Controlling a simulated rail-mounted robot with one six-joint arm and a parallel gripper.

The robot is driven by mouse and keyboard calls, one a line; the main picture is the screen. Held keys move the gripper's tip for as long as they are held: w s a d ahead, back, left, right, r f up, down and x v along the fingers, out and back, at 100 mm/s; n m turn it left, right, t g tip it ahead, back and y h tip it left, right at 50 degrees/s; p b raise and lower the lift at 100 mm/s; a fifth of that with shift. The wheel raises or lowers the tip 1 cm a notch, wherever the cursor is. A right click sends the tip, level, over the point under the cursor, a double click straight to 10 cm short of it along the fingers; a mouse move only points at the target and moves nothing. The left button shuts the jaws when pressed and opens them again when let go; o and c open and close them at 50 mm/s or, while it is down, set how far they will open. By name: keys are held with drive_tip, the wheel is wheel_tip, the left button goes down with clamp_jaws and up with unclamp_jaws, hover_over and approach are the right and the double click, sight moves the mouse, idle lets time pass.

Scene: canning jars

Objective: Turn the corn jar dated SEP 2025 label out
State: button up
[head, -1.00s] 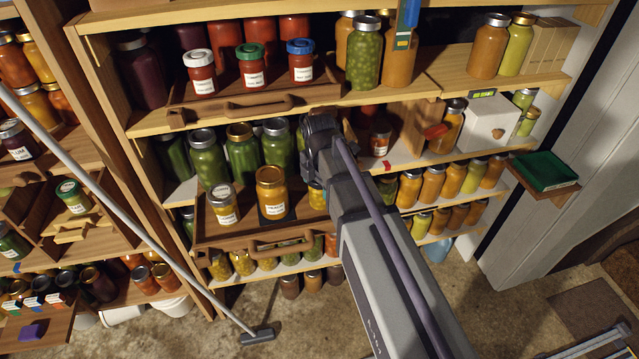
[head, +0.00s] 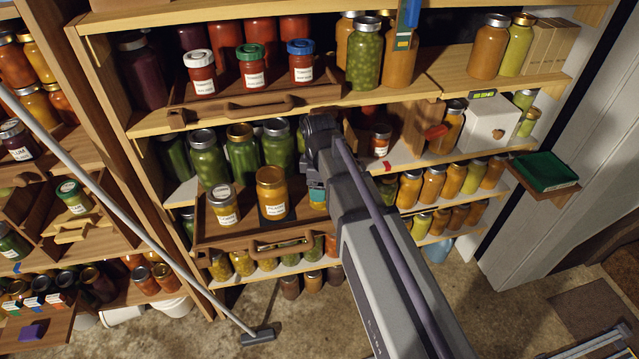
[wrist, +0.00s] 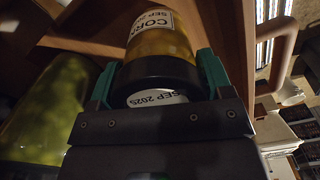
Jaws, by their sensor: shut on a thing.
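The corn jar (wrist: 165,45) shows in the wrist view as a yellow jar with a white label reading CORN, SEP 2025. Its dark lid (wrist: 150,72) carries a white sticker reading SEP 2025. The green fingers of my gripper (wrist: 158,88) are shut on the jar, one on each side of the lid end. In the head view my gripper (head: 318,190) is at the right side of the pull-out tray (head: 215,240). There my arm and a finger hide most of the held jar.
Green jars (head: 243,152) stand close behind. A green jar (wrist: 45,110) is close at left in the wrist view. A wooden divider (head: 422,125) stands to the right.

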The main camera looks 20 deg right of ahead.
drive_tip(key=m, duration=0.4)
drive_tip(key=shift+m, duration=0.3)
drive_tip(key=m, duration=0.3)
drive_tip(key=shift+w, duration=0.1)
drive_tip(key=shift+d+m, duration=0.1)
drive_tip(key=shift+m, duration=0.7)
